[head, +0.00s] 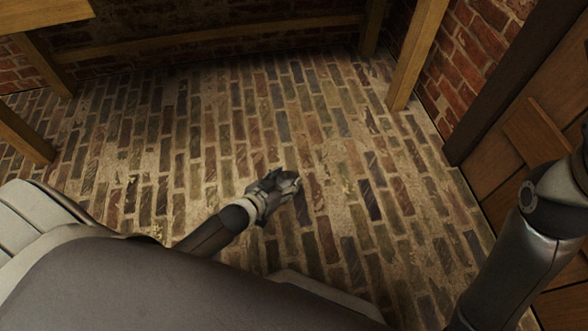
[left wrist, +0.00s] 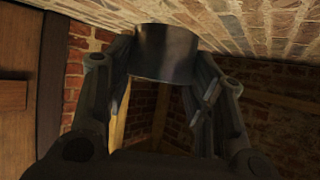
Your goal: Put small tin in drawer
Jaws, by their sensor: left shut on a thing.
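The small tin (left wrist: 165,55) is a dark grey metal cylinder in the left wrist view. My left gripper (left wrist: 158,75) is shut on it, with one finger on each side. In the head view my left gripper (head: 284,184) is over the brick floor near the middle, and the tin is hard to tell from the fingers there. My right arm shows at the right of the head view, but its gripper is out of view. I cannot make out a drawer in either view.
A wooden table (head: 45,14) stands at the upper left, with wooden legs and a rail along the brick wall. A panelled wooden front (head: 540,135) is at the right, behind my right arm. The brick floor (head: 225,120) between them is clear.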

